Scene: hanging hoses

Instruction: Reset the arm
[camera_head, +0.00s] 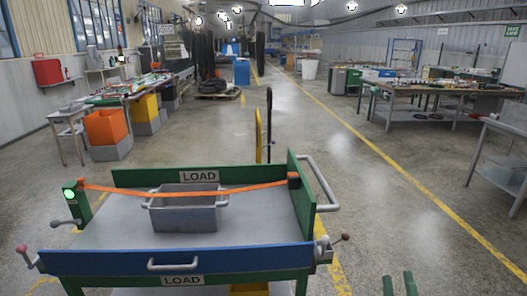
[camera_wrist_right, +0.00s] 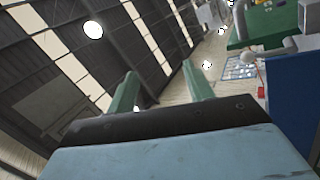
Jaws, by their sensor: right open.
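My right gripper (camera_head: 399,284) shows at the bottom right of the head view as two green fingertips, apart, over bare floor. It also shows in the right wrist view (camera_wrist_right: 161,90), its two green fingers spread with nothing between them, and roof beams and lamps behind. The rest of my right arm is not in the head view. My left gripper and left arm are not in view. The fingers are to the right of the cart (camera_head: 110,236) and apart from it.
The cart, with green and blue side walls, holds a grey bin (camera_head: 184,216) under an orange strap (camera_head: 180,193). A lever with a dark knob (camera_head: 344,238) sticks out at its right corner. Floor right of the cart is clear up to a metal table (camera_head: 503,176).

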